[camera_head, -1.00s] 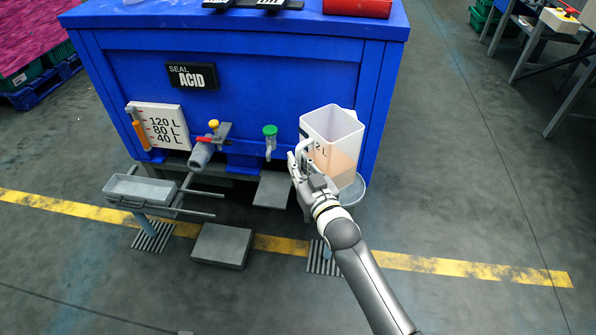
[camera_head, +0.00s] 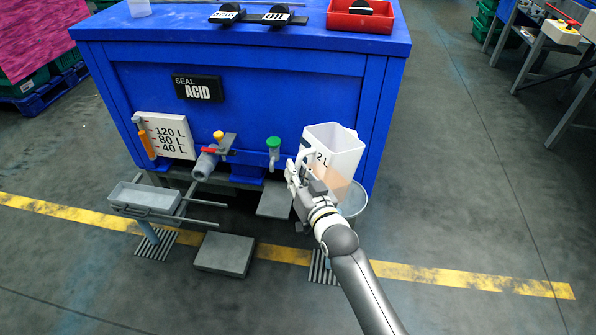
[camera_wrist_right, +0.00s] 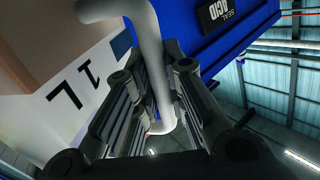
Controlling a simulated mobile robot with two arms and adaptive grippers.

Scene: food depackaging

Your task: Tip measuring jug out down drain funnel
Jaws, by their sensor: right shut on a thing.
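The measuring jug (camera_head: 341,147) is a white, translucent, square-sided vessel marked in litres, with orange-brown liquid in its lower part. It is tilted a little and held in front of the blue tank's right corner. My right gripper (camera_head: 301,178) is shut on the jug's handle; the handle (camera_wrist_right: 153,62) passes between the fingers in the right wrist view. The drain funnel (camera_head: 353,199) is a grey round bowl below and partly behind the jug, its near side partly hidden by the jug and my wrist. My left gripper is not in view.
The blue tank (camera_head: 240,70) carries a green-topped tap (camera_head: 273,150), a grey valve outlet (camera_head: 205,163) and a level gauge. A grey tray (camera_head: 145,197) stands at left, and a grey block (camera_head: 224,253) lies on the floor. Floor at right is clear.

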